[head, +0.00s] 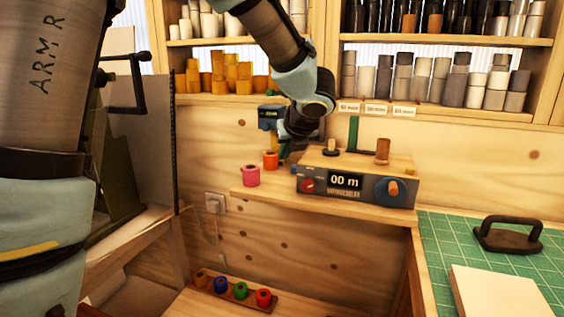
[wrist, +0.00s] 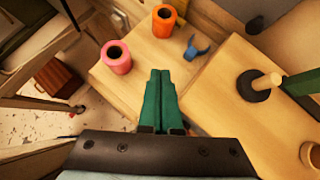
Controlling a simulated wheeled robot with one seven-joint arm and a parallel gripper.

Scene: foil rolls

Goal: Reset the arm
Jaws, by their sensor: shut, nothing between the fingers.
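My gripper (wrist: 160,75) shows in the wrist view with its two green fingers pressed together and empty. It points down over the wooden shelf (head: 250,190), apart from the things on it. In the head view my arm reaches in from the top, and the gripper end is mostly hidden behind the wrist and the grey machine. A pink roll (wrist: 117,55) stands left of the fingers in the wrist view, and an orange roll (wrist: 164,20) stands beyond them. Both rolls also show in the head view, the pink one (head: 251,176) in front of the orange one (head: 270,160).
The grey machine (head: 317,183) with a "00 m" display stands right of the fingers, with a peg on top. A blue clip-like piece (wrist: 196,48) lies near the orange roll. Several coloured rolls sit in a low rack (head: 212,285). A green mat (head: 450,258) lies at right.

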